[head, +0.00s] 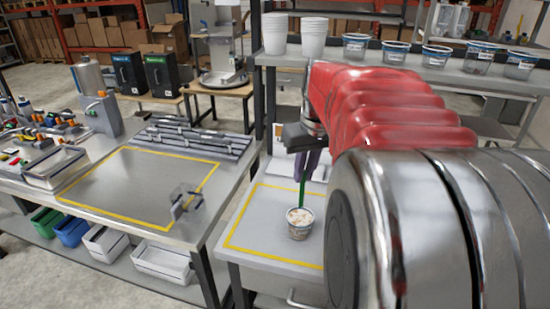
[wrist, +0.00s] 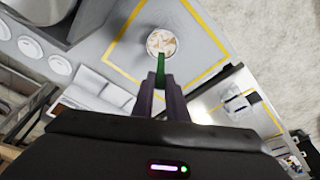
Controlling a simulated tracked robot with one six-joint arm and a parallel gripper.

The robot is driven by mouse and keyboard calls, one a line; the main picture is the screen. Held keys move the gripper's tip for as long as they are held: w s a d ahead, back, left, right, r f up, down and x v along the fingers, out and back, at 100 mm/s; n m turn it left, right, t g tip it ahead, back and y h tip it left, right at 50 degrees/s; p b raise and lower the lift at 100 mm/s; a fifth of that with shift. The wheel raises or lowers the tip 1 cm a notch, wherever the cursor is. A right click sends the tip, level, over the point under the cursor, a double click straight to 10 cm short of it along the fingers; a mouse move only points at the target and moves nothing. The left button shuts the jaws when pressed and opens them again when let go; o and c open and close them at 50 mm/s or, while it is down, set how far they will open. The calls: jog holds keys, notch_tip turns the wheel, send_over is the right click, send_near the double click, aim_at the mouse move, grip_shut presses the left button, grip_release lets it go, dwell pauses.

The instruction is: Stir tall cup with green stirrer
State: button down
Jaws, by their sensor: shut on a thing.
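My gripper (head: 307,165) is shut on the green stirrer (head: 303,190), which hangs down from its fingers. The stirrer's lower end reaches the cup (head: 299,226), which has pale, brown-flecked contents and stands upright on the yellow-marked table at right. In the wrist view the green stirrer (wrist: 161,68) shows between the dark fingers (wrist: 157,88), and its far end meets the near rim of the cup (wrist: 162,42). I cannot tell how deep the stirrer's tip sits in the cup. My red arm hides part of the table's right side.
A shelf behind holds stacked white cups (head: 313,36) and several labelled cups (head: 437,56). A gap separates the two tables.

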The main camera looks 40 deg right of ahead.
aim_at(302, 203)
jog(key=shift+s+a+f+x, duration=0.1)
jog(key=shift+s+x, duration=0.25)
jog(key=shift+x, duration=1.15)
jog(key=shift+s+a+f+x, duration=0.1)
jog(key=shift+s+x, duration=0.25)
jog(key=shift+x, duration=1.15)
jog(key=shift+s+a+f+x, duration=0.1)
jog(key=shift+s+x, duration=0.2)
jog(key=shift+x, duration=1.2)
jog(key=shift+s+d, duration=0.1)
